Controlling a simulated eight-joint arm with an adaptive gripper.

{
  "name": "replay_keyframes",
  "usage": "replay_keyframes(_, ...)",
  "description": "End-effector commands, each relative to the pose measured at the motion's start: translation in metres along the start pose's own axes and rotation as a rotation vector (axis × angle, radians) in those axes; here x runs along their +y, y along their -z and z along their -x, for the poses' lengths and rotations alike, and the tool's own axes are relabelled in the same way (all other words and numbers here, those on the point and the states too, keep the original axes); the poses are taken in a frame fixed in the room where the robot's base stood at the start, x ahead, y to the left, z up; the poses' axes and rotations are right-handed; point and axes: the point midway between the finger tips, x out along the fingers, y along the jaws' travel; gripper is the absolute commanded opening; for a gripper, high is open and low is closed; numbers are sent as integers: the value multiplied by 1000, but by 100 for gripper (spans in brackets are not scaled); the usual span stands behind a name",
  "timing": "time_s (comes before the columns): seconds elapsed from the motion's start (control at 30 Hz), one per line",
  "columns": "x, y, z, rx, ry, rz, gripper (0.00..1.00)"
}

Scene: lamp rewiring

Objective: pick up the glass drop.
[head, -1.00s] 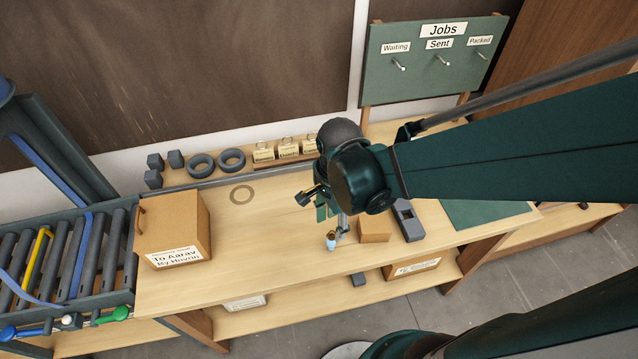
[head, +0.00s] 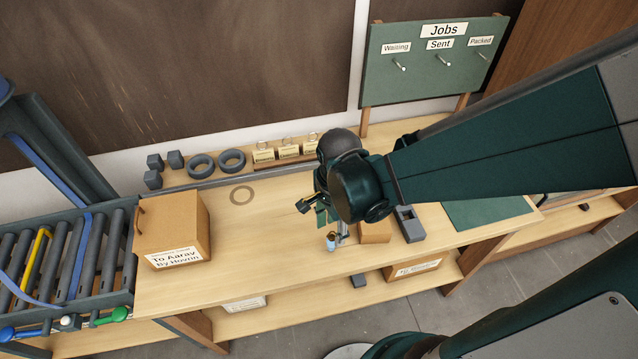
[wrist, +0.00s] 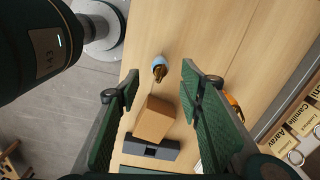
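The glass drop (head: 331,242) is a small pale-blue piece with a brownish top, on the bench near its front edge. It also shows in the wrist view (wrist: 159,68). My gripper (head: 333,226) hangs over the bench right at the drop. In the wrist view my gripper (wrist: 159,75) is open, its two green pads wide apart. The drop shows between the fingertip ends there, with clear gaps on both sides. I cannot tell how far the tips are above the bench. The wrist hides part of the fingers in the head view.
A brown block (head: 375,232) and a grey slotted block (head: 410,224) sit just right of the drop. A large labelled box (head: 172,228) stands at the left. Tags (head: 289,151) and grey rings (head: 232,160) line the back.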

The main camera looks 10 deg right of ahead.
Motion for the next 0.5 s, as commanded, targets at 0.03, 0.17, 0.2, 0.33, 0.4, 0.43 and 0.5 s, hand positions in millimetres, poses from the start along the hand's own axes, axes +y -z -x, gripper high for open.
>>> replay_keyframes(0.03,0,0,-2,0,0,0,37)
replay_keyframes(0.17,0,-1,-8,0,0,0,37)
replay_keyframes(0.2,0,-1,-10,0,0,0,37)
replay_keyframes(0.33,-1,-2,-20,0,0,0,37)
replay_keyframes(0.4,0,-2,-26,0,0,0,37)
replay_keyframes(0.43,0,-2,-29,0,0,0,37)
replay_keyframes(0.5,-1,-2,-34,0,0,0,37)
